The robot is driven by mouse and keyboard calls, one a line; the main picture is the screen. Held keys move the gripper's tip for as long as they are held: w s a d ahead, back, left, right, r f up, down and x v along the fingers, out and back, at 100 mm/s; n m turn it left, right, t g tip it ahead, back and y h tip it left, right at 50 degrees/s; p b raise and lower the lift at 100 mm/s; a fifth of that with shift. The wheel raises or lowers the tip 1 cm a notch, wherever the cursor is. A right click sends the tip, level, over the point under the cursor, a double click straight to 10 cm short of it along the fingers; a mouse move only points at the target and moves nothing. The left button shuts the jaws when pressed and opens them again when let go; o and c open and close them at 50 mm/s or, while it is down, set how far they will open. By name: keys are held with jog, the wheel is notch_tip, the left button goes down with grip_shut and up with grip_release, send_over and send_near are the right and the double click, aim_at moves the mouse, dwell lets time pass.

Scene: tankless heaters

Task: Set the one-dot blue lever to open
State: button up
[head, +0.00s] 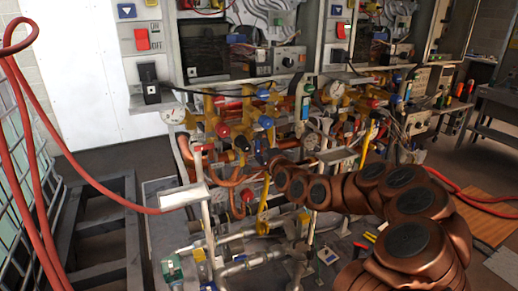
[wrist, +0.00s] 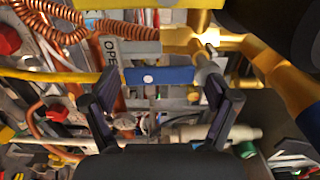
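In the wrist view, a blue lever (wrist: 175,76) with one white dot lies crosswise just beyond my gripper. My gripper (wrist: 160,88) is open, with one dark finger near each end of the lever. I cannot tell whether either finger touches it. A grey plate with the letters OPE showing (wrist: 114,48) stands beside the lever's left end; the rest of its word is cut off or hidden. In the head view, my copper-coloured arm reaches from the lower right into the pipework; I cannot make out the fingers or the one-dot lever there.
A yellow bar (wrist: 50,76) runs left of the lever, and brass pipework (wrist: 245,45) lies to its right. In the head view, red hoses (head: 40,130) hang at the left. A white plate on a stand (head: 184,196) stands left of my arm.

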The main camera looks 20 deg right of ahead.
dwell(0.3)
jog(key=s+d, duration=0.1)
jog(key=s, duration=1.1)
jog(key=shift+d, duration=0.25)
dwell(0.4)
